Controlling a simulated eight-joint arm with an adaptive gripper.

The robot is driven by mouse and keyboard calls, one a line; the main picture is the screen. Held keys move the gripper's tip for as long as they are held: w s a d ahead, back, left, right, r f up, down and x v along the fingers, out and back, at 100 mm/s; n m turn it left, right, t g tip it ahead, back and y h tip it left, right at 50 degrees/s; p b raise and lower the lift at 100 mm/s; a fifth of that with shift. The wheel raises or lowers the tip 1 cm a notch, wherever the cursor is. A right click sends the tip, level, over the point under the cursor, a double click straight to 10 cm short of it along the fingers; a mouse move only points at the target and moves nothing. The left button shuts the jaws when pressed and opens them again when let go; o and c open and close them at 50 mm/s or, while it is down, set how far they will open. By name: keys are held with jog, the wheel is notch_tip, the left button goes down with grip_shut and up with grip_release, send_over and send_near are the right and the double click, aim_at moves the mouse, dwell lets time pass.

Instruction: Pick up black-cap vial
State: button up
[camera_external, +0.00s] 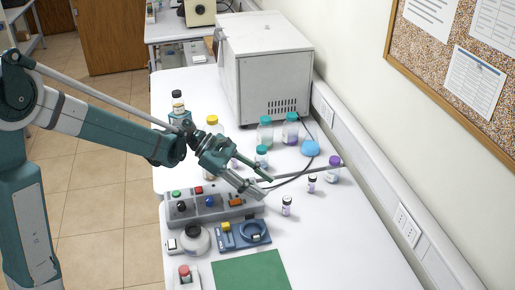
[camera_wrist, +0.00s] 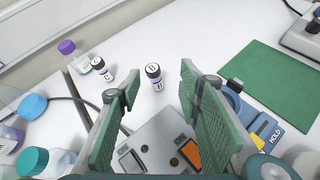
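A small white vial marked B with a black cap (camera_wrist: 154,78) stands upright on the white table. In the external view this vial (camera_external: 286,207) is just beyond the fingertips of my gripper (camera_external: 266,189). A second small vial with a dark cap, marked C (camera_wrist: 103,70), stands further back; it also shows in the external view (camera_external: 311,185). My gripper is open and empty. In the wrist view, vial B shows in the gap between the two green finger pads and touches neither.
A grey button panel (camera_external: 218,207) lies below my gripper. A blue device (camera_external: 243,236) and a green mat (camera_external: 250,272) are nearer the front. A purple-cap bottle (camera_external: 333,172), a cable and several teal-cap bottles stand behind. The table right of the vials is clear.

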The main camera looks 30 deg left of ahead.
aim_at(287, 198)
jog(key=shift+n+g+h, duration=0.4)
jog(key=shift+n+h, duration=0.3)
jog(key=shift+n, duration=0.1)
jog(key=shift+w+d+f+b, duration=0.25)
jog(key=shift+w+f+b, duration=0.15)
jog(key=shift+w+f, duration=0.35)
jog(key=shift+w+d+f+b, duration=0.2)
jog(key=shift+w+f+b, duration=0.25)
jog(key=shift+f, duration=0.5)
jog(key=shift+x, duration=1.3)
jog(key=shift+d+b, duration=0.1)
jog(key=shift+b, duration=0.2)
jog(key=shift+b+x, duration=0.95)
jog(key=shift+x, duration=1.6)
jog(key=shift+c, duration=0.5)
jog(key=c, duration=0.9)
